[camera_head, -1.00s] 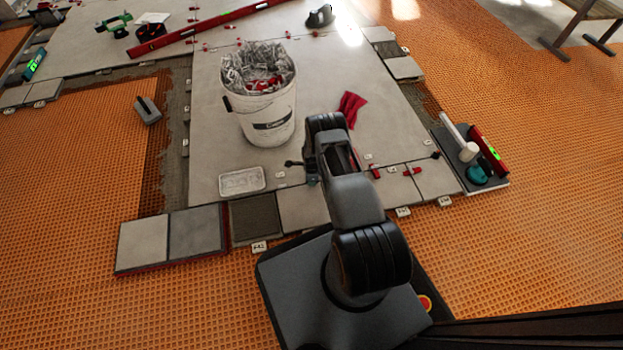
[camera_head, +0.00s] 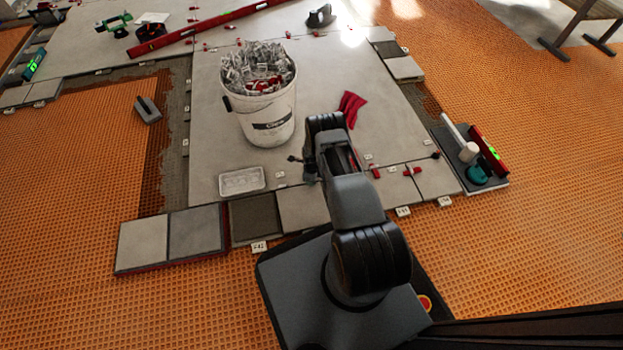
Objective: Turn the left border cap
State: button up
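Small red caps stand along the joint between the large slab (camera_head: 230,160) and the front row of border tiles (camera_head: 300,209). One red cap (camera_head: 375,172) is just right of my arm, and another red cap (camera_head: 411,171) is farther right. I cannot see a left border cap for certain; my arm covers part of the joint. My gripper (camera_head: 300,168) is a small dark shape low beside the arm's far end, over the joint near the slab's front edge. Its fingers are mostly hidden, so I cannot tell whether they hold or touch a cap.
A white bucket (camera_head: 267,127) full of clips stands on the slab, with a clear tray (camera_head: 241,181) in front. A red cloth (camera_head: 351,108) lies right of the bucket. A dark board (camera_head: 488,182) with a mallet (camera_head: 463,143) and red level (camera_head: 489,150) lies at right.

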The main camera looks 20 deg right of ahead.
jog(key=shift+w, duration=0.1)
jog(key=o, duration=0.9)
jog(key=shift+o, duration=0.2)
notch_tip(320, 180, up, 14)
jog(key=p, duration=0.6)
jog(key=shift+f, duration=0.1)
